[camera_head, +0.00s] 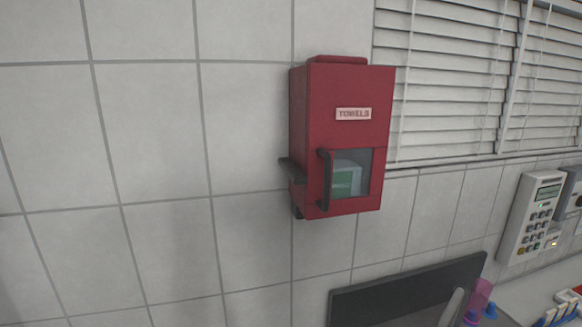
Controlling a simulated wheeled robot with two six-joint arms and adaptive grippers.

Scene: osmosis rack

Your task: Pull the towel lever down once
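A red towel dispenser box (345,90) with a "TOWELS" label is mounted on the tiled wall, right of the middle. A dark lever (291,171) sticks out from its left side, below mid-height. A dark vertical bar handle (325,179) is on the front, beside a clear window (347,175) with a white and green item behind it. A small dark piece shows under the box's lower left corner. Neither of my grippers is in view, so nothing is seen touching the dispenser or lever.
White blinds (450,80) cover a window at the upper right. A dark flat panel (405,293) stands below the dispenser. A keypad device (532,217) and small purple and blue items (481,296) are at the right. The wall left of the dispenser is bare.

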